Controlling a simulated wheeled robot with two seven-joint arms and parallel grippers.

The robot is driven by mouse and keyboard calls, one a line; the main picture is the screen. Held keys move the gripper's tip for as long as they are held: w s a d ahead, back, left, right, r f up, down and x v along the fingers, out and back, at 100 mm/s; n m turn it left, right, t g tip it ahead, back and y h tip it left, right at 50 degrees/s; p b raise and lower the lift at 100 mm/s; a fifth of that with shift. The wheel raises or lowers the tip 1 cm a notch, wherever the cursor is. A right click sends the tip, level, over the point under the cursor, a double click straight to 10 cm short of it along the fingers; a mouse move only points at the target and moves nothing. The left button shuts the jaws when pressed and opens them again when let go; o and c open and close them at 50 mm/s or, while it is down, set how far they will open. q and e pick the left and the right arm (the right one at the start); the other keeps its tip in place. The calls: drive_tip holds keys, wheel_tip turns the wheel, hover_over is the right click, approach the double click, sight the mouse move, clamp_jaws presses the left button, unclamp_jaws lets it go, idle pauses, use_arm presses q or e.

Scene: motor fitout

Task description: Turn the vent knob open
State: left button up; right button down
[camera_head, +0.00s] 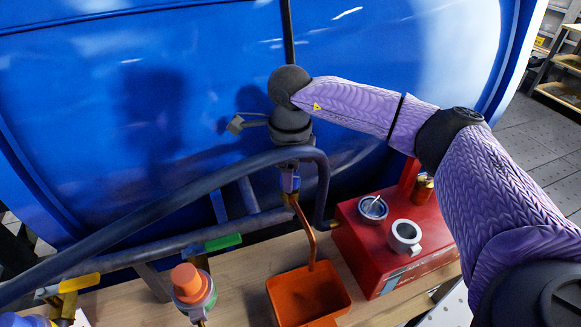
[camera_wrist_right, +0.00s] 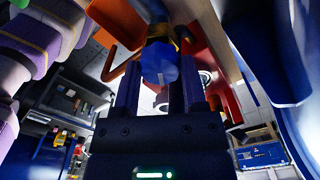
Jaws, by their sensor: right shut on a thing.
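My right gripper (camera_head: 290,180) points down in front of the big blue tank (camera_head: 130,100). In the right wrist view, its two fingers (camera_wrist_right: 158,92) are closed around a small blue knob (camera_wrist_right: 158,62), which I take to be the vent knob. In the head view the knob is mostly hidden by the gripper and wrist. A copper-coloured pipe (camera_head: 303,222) bends down from just below the gripper towards an orange tray (camera_head: 336,312). I cannot tell how far the knob is turned. My left gripper is not in the head view.
A thick dark pipe (camera_head: 150,214) curves close around the right gripper. A green handle (camera_head: 222,242) and an orange cap (camera_head: 187,280) stand to the left.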

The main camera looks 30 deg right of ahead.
drive_tip(key=n, duration=0.5)
drive_tip(key=shift+w+r+n+p, duration=0.1)
drive_tip(key=shift+n+p, duration=0.2)
drive_tip(key=shift+p, duration=0.1)
drive_tip(key=n, duration=0.6)
drive_tip(key=shift+n, duration=0.3)
drive_tip(key=shift+c, duration=0.7)
unclamp_jaws()
wheel_tip(320, 180, up, 10)
drive_tip(key=p, duration=0.2)
